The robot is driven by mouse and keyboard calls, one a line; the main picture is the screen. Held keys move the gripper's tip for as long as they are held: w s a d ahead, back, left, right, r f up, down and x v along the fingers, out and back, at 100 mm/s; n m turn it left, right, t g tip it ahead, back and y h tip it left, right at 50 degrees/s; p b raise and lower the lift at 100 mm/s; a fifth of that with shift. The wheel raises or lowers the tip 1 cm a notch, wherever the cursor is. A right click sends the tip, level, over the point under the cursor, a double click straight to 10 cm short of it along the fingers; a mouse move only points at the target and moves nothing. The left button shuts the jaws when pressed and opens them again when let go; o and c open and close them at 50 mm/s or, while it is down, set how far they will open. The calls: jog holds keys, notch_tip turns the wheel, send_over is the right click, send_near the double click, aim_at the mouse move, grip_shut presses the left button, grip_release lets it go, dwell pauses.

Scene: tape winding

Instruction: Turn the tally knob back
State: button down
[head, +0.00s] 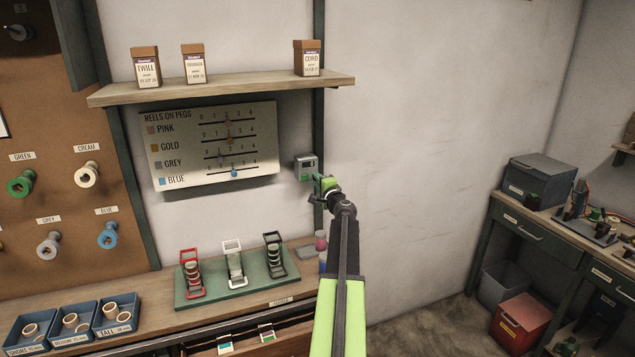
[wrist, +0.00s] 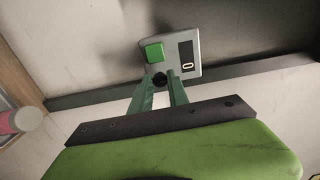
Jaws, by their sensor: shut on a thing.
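The tally counter (head: 305,164) is a small grey box on the wall beside the reel chart. In the wrist view the tally counter (wrist: 182,57) has a green button (wrist: 153,52), a dark display (wrist: 187,56) that seems to show 0, and a small black tally knob (wrist: 159,79) at its lower edge. My gripper (wrist: 161,88) is shut on the knob, with a green finger on either side. In the head view my gripper (head: 324,187) is just below the counter, and it hides the knob.
A shelf (head: 225,88) with small boxes runs above the chart (head: 205,148). Below, a green stand (head: 238,287) with three clamps and a pink reel (head: 321,240) are on the bench. The wall to the right is bare.

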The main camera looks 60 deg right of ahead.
jog(key=shift+a, duration=0.1)
jog(key=c, duration=1.3)
grip_release()
jog(key=v, duration=1.7)
jog(key=shift+s, duration=0.25)
